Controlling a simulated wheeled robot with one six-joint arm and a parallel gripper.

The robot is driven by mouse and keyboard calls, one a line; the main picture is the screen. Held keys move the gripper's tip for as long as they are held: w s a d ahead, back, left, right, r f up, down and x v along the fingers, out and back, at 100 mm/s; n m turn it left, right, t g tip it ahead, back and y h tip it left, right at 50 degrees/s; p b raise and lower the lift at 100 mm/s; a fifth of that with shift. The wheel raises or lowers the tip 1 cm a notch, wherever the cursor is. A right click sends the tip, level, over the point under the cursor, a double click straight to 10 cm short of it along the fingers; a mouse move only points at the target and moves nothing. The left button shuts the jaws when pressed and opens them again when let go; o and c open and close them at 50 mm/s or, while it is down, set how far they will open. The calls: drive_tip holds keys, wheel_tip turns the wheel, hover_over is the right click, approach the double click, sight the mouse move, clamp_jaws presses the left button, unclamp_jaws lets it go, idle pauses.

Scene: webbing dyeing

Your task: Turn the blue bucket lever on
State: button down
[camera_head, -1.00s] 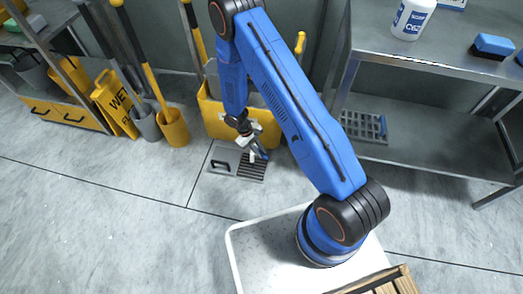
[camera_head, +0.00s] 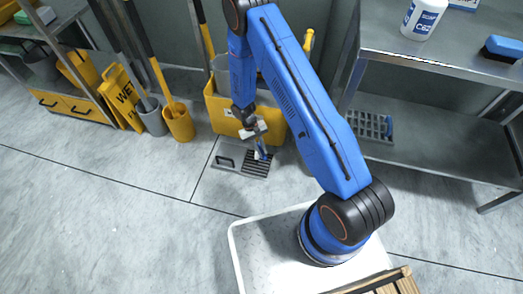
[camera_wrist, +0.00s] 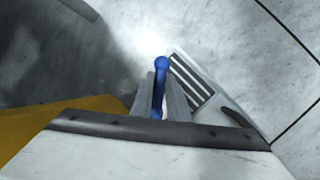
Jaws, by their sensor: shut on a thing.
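A yellow mop bucket (camera_head: 217,112) stands on the floor against the back wall, partly behind my arm. My gripper (camera_head: 260,148) is in front of its right part. A small blue lever (camera_wrist: 161,68) with a round knob shows in the wrist view, upright between the two grey fingers. My gripper is shut on it, also seen in the wrist view (camera_wrist: 160,98), and the knob sticks out past the fingertips. The lever's lower end and its joint to the bucket are hidden.
A dark drain grate (camera_head: 257,166) lies in the floor below my gripper. Left are a yellow wet-floor sign (camera_head: 124,97) and a yellow pail (camera_head: 178,123). A metal shelf (camera_head: 440,140) stands at right. The floor at front left (camera_head: 110,220) is clear.

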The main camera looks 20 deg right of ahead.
drive_tip(key=c, duration=1.7)
unclamp_jaws()
wheel_tip(320, 180, up, 10)
